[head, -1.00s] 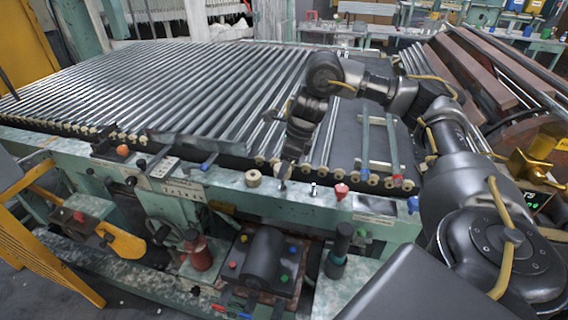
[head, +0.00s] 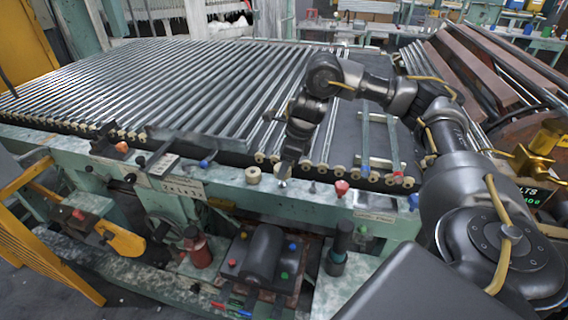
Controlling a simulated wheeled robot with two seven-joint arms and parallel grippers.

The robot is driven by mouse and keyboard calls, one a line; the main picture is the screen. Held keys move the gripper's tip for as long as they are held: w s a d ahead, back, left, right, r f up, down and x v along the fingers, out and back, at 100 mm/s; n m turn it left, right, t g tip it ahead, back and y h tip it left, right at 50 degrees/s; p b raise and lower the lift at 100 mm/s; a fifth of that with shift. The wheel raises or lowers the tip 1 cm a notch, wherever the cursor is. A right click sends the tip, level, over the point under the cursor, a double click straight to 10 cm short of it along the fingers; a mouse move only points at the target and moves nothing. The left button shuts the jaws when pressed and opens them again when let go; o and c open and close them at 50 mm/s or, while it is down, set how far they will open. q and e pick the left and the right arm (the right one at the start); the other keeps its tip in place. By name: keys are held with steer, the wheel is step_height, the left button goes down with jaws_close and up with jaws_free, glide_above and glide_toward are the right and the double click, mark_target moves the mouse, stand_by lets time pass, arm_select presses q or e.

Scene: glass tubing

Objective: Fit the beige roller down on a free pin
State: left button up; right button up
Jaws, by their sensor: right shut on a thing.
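A short beige roller (head: 253,175) stands upright on the green front ledge (head: 225,183). My right gripper (head: 283,178) points down just right of it, apart from it, low over the ledge. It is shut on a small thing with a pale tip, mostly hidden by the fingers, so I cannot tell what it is. A small bare grey pin (head: 312,187) stands on the ledge right of the gripper. My left gripper is out of view.
Behind the ledge lies a bed of long metal tubes (head: 190,90) with beige rollers (head: 365,172) along its front edge. A blue knob (head: 413,201) sits at the ledge's right end. Machinery with a black cylinder (head: 264,252) stands below.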

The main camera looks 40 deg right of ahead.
steer(key=shift+f+b, duration=1.15)
steer(key=shift+f, duration=0.6)
steer(key=o, duration=1)
steer(key=shift+o, duration=0.2)
steer(key=shift+r, duration=0.15)
steer(key=shift+r, duration=0.3)
steer(key=p+v, duration=0.3)
steer(key=v, duration=0.7)
steer(key=shift+s+p, duration=0.25)
steer(key=shift+p, duration=0.15)
